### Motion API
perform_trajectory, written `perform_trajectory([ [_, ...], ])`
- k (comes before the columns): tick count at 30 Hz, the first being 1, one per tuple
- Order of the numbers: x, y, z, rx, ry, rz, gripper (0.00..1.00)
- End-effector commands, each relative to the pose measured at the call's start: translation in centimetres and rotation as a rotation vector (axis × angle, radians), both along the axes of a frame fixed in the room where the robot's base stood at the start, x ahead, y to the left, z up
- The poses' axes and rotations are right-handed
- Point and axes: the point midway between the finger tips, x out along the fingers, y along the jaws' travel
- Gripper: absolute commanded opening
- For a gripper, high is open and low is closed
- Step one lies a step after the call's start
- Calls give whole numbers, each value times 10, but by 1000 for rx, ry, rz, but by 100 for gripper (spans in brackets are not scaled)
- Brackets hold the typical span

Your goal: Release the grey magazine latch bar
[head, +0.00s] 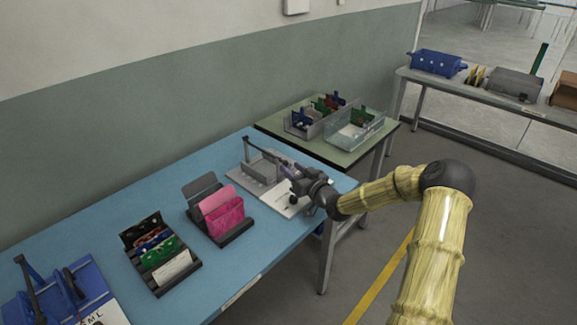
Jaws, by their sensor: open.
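A grey magazine fixture (258,169) stands on a pale base plate at the right end of the blue table (225,166). A thin dark grey bar (262,153) runs across its back, from a post at its left toward my gripper; I take this as the latch bar. My gripper (288,172) is open at the right side of the fixture, close to the bar's right end. The wrist and fingers hide that end, and I cannot tell whether they touch the bar.
Pink pieces (222,209) sit in a dark rack, left of the fixture. Another rack holds several coloured boards (157,250). A blue fixture (62,292) stands at the lower left. A green-topped table (316,145) with bins stands behind. Blue tabletop between the racks is clear.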

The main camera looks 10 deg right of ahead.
Motion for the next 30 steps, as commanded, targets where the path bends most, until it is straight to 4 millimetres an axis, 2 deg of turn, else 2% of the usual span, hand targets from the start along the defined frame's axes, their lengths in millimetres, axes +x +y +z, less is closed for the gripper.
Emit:
perform_trajectory([
  [3, 15, 8, 0, 0, -1, 1, 43],
  [6, 23, 11, 0, 0, 0, 1, 43],
  [16, 26, 12, 0, 0, 0, 0, 43],
  [21, 26, 12, 0, 0, 0, 0, 9],
  [23, 26, 12, 0, -1, 0, 0, 0],
  [30, 25, 11, 1, -2, 2, -1, 0],
])
